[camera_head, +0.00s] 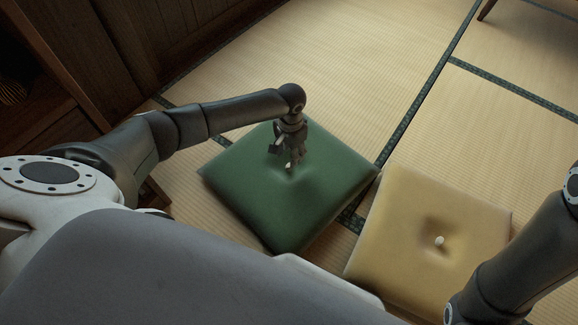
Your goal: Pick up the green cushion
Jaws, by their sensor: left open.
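The green cushion (265,215) lies flat on the tatami floor, left of the yellow cushion, with a dip at its middle. My left gripper (291,166) points down over the middle of the green cushion, at or just above the dip. It is open, with nothing seen between its fingers. Whether the fingertips touch the cushion cannot be told. My left arm reaches across from the left and covers part of the floor behind the cushion. My right arm shows at the lower right edge, but its gripper is out of the picture.
A yellow cushion (400,215) with a pale centre button lies close to the right of the green one. Dark wooden panelling (150,40) runs along the upper left. A wooden leg (486,9) stands at the top right. The tatami floor (350,70) behind the cushions is clear.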

